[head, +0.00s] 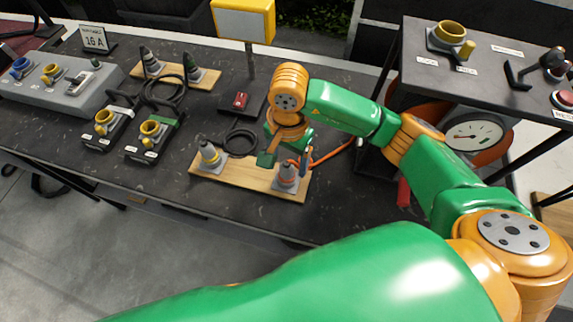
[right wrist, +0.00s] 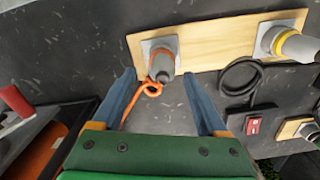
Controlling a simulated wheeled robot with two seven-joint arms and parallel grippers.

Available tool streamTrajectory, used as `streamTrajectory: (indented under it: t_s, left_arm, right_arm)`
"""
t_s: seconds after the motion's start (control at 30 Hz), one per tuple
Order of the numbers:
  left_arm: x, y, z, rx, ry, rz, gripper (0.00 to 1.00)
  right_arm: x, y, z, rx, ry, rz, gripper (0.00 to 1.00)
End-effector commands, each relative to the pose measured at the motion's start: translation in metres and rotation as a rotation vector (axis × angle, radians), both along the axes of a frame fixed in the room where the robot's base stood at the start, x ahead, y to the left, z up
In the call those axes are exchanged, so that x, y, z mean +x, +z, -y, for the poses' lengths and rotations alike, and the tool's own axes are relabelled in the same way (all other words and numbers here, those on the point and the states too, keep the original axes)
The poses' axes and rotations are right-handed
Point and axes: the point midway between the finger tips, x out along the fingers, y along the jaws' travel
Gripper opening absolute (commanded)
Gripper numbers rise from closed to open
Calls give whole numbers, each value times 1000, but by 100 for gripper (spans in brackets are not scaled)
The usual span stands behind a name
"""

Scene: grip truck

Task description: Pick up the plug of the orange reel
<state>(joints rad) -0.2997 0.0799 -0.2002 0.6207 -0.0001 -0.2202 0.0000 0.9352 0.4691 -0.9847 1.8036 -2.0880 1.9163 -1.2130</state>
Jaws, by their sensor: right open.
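The plug of the orange reel (head: 287,177) is grey with an orange band and stands in a light socket block at the right end of a wooden board (head: 240,185). Its orange cable (head: 332,154) runs right towards the orange reel (head: 492,152) under the shelf. My right gripper (head: 285,158) is over this plug, open, fingers pointing down. In the right wrist view the plug (right wrist: 161,66) lies between and just beyond the blue fingertips (right wrist: 160,76), with a loop of orange cable beside it; contact cannot be told. My left gripper is not in view.
More plugs and yellow sockets (head: 150,129) are at left. The shelf (head: 480,75) rises at right.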

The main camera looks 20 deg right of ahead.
Motion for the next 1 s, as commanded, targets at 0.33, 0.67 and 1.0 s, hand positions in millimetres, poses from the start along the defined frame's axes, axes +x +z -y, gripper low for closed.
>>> streamTrajectory:
  t_s: [0.33, 0.67, 1.0]
  left_arm:
    - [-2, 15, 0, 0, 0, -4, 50]
    - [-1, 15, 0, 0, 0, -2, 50]
    - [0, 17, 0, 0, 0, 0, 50]
  right_arm:
    - [2, -36, -2, 1, 0, 0, 76]
    - [2, -35, -2, 1, -1, 0, 8]
    - [2, -33, -2, 1, -2, 0, 0]
